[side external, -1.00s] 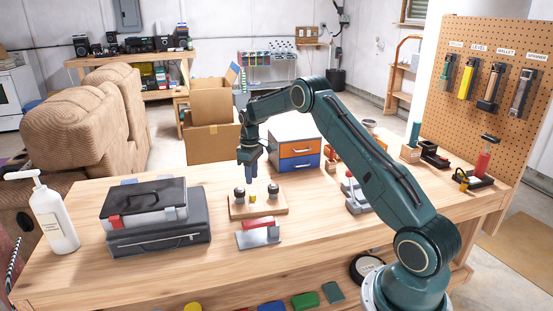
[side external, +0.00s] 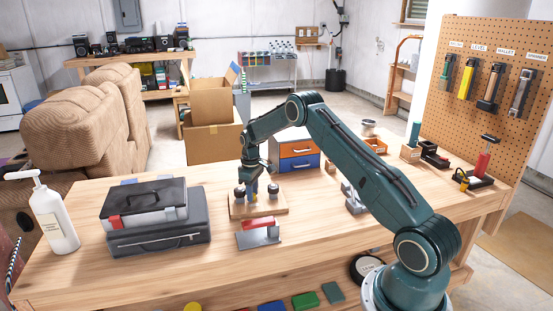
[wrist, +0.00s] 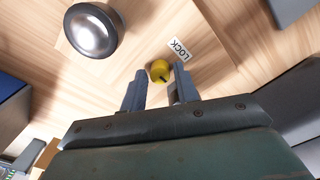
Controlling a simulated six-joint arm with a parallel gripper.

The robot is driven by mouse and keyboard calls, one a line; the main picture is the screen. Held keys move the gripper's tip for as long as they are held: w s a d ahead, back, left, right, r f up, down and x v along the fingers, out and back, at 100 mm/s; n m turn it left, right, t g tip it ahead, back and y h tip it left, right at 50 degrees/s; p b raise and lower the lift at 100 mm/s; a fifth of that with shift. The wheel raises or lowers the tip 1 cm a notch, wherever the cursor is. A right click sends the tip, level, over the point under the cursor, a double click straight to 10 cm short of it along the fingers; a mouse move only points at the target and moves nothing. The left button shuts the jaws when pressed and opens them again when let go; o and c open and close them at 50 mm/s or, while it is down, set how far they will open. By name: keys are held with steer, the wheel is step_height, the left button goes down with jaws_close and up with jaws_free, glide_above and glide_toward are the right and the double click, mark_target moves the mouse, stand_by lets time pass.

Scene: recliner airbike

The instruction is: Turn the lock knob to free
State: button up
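The yellow lock knob (wrist: 160,71) shows in the wrist view beside a white LOCK label (wrist: 179,49), with a dark mark on its top. It sits on a wooden board (side external: 277,210) on the workbench. My gripper (wrist: 160,69) is open, with one finger on each side of the knob and a small visible gap on both sides. In the side view my gripper (side external: 252,196) points down at the middle of the board, and the knob is partly hidden by the fingers.
A large grey round knob (wrist: 93,30) stands left of the yellow knob in the wrist view. In the side view a second one (side external: 272,192) stands right of the gripper. A red-and-grey piece (side external: 258,235) lies in front of the board. A black case (side external: 158,235) is to the left.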

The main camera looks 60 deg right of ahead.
steer(key=c, duration=0.5)
steer(key=shift+o, duration=0.2)
